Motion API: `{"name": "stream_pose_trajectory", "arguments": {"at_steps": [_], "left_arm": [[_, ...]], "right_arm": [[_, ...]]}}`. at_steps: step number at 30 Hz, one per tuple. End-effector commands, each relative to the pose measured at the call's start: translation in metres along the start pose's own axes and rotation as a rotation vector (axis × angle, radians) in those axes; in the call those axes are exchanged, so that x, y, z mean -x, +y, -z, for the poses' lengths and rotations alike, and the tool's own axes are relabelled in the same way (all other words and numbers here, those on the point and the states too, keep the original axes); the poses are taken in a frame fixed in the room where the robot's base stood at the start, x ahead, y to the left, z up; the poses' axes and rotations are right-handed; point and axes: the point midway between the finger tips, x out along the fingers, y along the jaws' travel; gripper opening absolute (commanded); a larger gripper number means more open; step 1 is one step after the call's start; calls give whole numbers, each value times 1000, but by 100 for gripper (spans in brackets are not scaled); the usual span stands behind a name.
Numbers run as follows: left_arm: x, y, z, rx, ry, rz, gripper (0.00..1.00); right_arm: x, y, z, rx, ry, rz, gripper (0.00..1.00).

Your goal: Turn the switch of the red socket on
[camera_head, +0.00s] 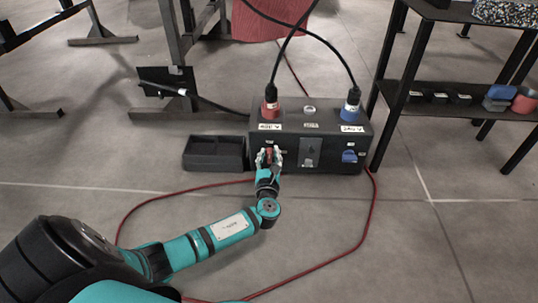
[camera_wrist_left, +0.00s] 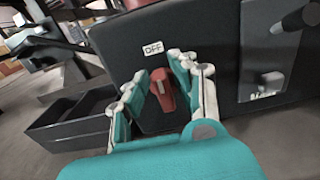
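The red socket (camera_head: 270,108) is on top of the dark power box (camera_head: 315,122) at its left, with a black cable plugged in. Its red switch (camera_wrist_left: 162,90) is on the box's front face, below an OFF label (camera_wrist_left: 153,49) in the left wrist view. My left gripper (camera_head: 268,152) is at the switch. In the left wrist view its open fingers (camera_wrist_left: 158,75) stand on either side of the red switch, with a gap to it visible on the left; contact on the right cannot be told. My right gripper is not in view.
A blue socket (camera_head: 351,107) and blue switch (camera_head: 349,156) are on the box's right side. An empty black tray (camera_head: 214,153) stands left of the box. A black shelf (camera_head: 462,98) is at the right. A red cable (camera_head: 372,215) loops over the floor.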

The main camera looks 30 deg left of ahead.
Motion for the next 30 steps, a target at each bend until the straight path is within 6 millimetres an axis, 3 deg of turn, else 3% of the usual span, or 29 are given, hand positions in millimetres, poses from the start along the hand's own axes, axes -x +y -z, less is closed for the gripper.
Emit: {"name": "stream_pose_trajectory", "arguments": {"at_steps": [1,5,17,30], "left_arm": [[0,0,0,0,0,0,18],[0,0,0,0,0,0,1],[-1,0,-2,-30,-1,-1,0],[-1,-6,-6,-329,1,0,0]], "right_arm": [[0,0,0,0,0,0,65],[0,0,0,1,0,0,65],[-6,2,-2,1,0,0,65],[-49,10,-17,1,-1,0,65]]}}
